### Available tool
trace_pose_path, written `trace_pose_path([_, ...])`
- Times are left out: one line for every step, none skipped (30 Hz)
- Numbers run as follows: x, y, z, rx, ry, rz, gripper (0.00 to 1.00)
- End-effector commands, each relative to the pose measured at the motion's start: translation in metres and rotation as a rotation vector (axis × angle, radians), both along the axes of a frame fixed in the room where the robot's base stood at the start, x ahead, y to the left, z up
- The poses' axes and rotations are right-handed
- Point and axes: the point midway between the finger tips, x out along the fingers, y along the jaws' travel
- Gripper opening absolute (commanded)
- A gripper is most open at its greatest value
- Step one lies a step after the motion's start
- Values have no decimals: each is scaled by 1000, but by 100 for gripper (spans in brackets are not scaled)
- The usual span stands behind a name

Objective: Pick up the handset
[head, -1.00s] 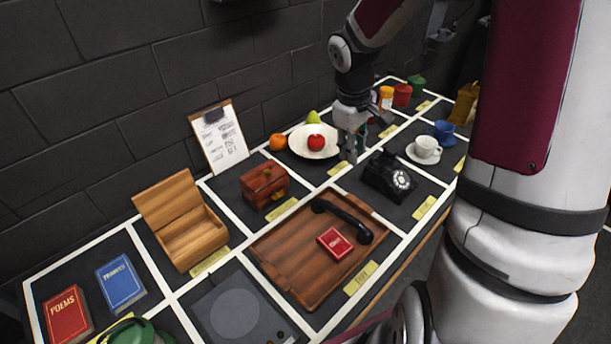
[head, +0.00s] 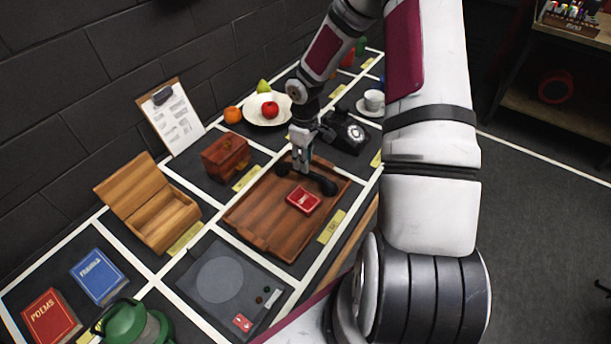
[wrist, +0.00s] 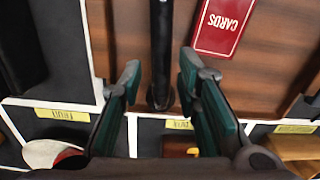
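The black handset (head: 325,185) lies in the wooden tray (head: 258,238), beside a red card box (head: 303,200). My gripper (head: 302,165) is over the handset, pointing down. In the wrist view the handset (wrist: 162,45) runs up the picture between the fingers of my gripper (wrist: 160,78), with a gap on each side. The fingers are open and hold nothing. The red card box (wrist: 222,22) is just right of the fingers in that view. The black telephone (head: 346,132) stands behind the tray, to the right of my gripper.
A small wooden chest (head: 226,156) stands left of the tray, and an open wooden box (head: 155,208) further left. A plate with fruit (head: 258,115) and a cup (head: 374,100) are behind. A dark flat device (head: 218,280) lies nearer. The tray's left part is clear.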

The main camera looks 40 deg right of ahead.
Motion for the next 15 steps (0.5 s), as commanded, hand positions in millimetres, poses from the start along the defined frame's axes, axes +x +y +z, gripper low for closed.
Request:
trace_pose_path([0,0,-4,0,0,2,30])
trace_pose_path([0,0,-5,0,0,1,30])
trace_pose_path([0,1,-7,0,-1,1,30])
trace_pose_path([0,1,-8,0,-1,0,30])
trace_pose_path([0,1,-10,1,0,0,30])
trace_pose_path([-1,1,-12,1,0,1,30])
trace_pose_path([-2,1,-15,1,0,2,30])
trace_pose_path([-3,1,-19,1,2,2,30])
trace_pose_path([-4,1,-24,2,3,1,30])
trace_pose_path([-4,1,-28,1,3,2,30])
trace_pose_path([-4,1,-32,2,2,1,30])
trace_pose_path([-5,1,-37,2,1,1,30])
trace_pose_path([-5,2,-41,2,2,1,30])
trace_pose_path([-4,2,-45,2,1,1,30])
trace_pose_path([-3,1,-49,1,0,1,30])
